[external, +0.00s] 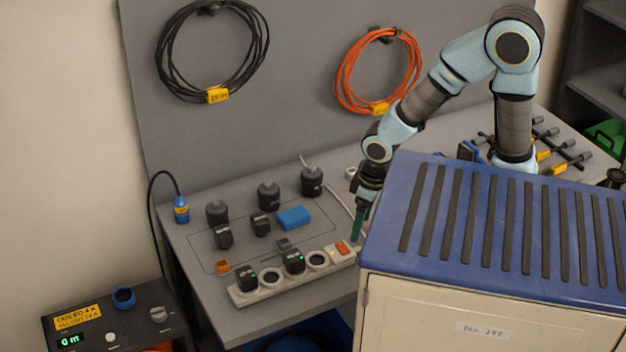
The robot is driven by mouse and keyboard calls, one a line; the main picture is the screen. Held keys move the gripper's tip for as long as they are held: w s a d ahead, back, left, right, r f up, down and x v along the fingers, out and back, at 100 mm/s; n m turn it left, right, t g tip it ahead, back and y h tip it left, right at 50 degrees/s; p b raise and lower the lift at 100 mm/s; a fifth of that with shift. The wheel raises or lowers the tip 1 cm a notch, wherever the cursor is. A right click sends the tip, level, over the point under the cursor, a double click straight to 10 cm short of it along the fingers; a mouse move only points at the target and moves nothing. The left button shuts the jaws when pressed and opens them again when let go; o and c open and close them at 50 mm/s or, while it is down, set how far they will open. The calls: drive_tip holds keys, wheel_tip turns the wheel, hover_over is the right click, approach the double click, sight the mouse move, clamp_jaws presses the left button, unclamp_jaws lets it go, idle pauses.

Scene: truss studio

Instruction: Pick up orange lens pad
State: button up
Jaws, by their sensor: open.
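A small orange block (222,267), which looks like the orange lens pad, lies on the grey bench (205,287) near its front left edge, left of the power strip. My gripper (357,238) points down with dark green fingers at the right end of the power strip, well to the right of the orange block. It is open and I see nothing held in it. The blue-topped cabinet stands close on its right and may hide part of it.
A white power strip (270,290) with black plugs lies along the front. Several black adapters (268,195) and a blue block (293,217) stand behind it. The large cabinet (490,235) blocks the right foreground. A control box (110,325) sits lower left.

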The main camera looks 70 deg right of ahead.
sight(225, 262)
drive_tip(key=w+f+n+t+y+b, duration=0.1)
drive_tip(key=w+f+n+b, duration=0.25)
drive_tip(key=w, duration=0.65)
drive_tip(key=w+f+n+y+b, duration=0.1)
drive_tip(key=w+f+n+b, duration=0.3)
drive_tip(key=w, duration=0.6)
drive_tip(key=w+f+n+t+y+b, duration=0.15)
drive_tip(key=w+f+b, duration=0.35)
drive_tip(key=w, duration=0.6)
drive_tip(key=shift+g, duration=0.25)
drive_tip(key=shift+d+p+x, duration=0.15)
drive_tip(key=shift+p+x, duration=0.75)
drive_tip(key=shift+x, duration=1.45)
drive_tip(key=shift+d+p+x, duration=0.1)
drive_tip(key=shift+p+x, duration=0.75)
drive_tip(key=shift+x, duration=1.55)
drive_tip(key=shift+w, duration=0.15)
drive_tip(key=shift+c, duration=0.2)
clamp_jaws()
